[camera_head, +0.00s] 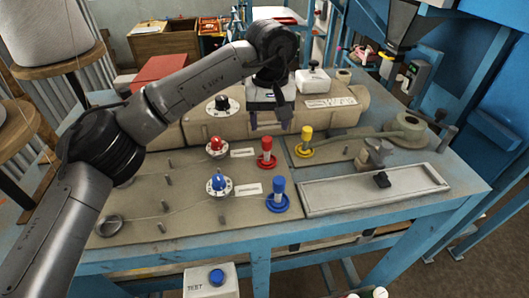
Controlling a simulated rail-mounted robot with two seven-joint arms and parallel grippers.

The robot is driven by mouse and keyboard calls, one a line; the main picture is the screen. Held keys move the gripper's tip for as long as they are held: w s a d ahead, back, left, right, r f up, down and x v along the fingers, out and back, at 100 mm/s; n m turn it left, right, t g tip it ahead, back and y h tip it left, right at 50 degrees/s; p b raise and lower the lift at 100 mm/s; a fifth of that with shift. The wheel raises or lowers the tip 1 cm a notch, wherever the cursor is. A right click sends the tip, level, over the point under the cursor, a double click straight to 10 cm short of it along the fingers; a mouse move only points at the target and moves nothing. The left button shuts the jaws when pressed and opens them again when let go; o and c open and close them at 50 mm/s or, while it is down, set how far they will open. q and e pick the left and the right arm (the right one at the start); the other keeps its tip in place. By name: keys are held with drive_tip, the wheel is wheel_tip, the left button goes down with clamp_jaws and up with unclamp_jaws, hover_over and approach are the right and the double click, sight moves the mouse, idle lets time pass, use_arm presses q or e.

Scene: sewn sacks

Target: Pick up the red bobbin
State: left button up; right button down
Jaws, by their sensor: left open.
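The red bobbin (266,153) stands upright on the beige work panel (160,222), with a round red base. My left gripper (269,124) is above and slightly behind it in the head view. Its fingers point down, open and with nothing between them. The gripper appears apart from the bobbin, though the exact height gap is hard to tell. My right gripper is not in view.
A yellow bobbin (306,142) stands right of the red one and a blue bobbin (279,196) in front. Red (216,145) and blue (219,184) dial knobs lie to the left. A beige machine body (335,104) is behind. An open metal tray (345,195) lies right.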

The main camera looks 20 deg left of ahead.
sight(267, 149)
use_arm(q)
wheel_tip(267, 149, down, 3)
drive_tip(key=shift+f+p, duration=0.2)
drive_tip(key=shift+p, duration=0.1)
drive_tip(key=shift+a+f+p, duration=0.1)
drive_tip(key=shift+f+p, duration=0.3)
drive_tip(key=shift+p, duration=0.05)
drive_tip(key=f+p, duration=0.1)
drive_tip(key=f, duration=0.2)
drive_tip(key=shift+a+f+p, duration=0.1)
drive_tip(key=shift+a+p, duration=0.1)
drive_tip(key=shift+p, duration=0.2)
drive_tip(key=shift+f, duration=0.7)
drive_tip(key=c, duration=0.9)
drive_tip(key=shift+c, duration=0.5)
drive_tip(key=shift+w+r, duration=0.1)
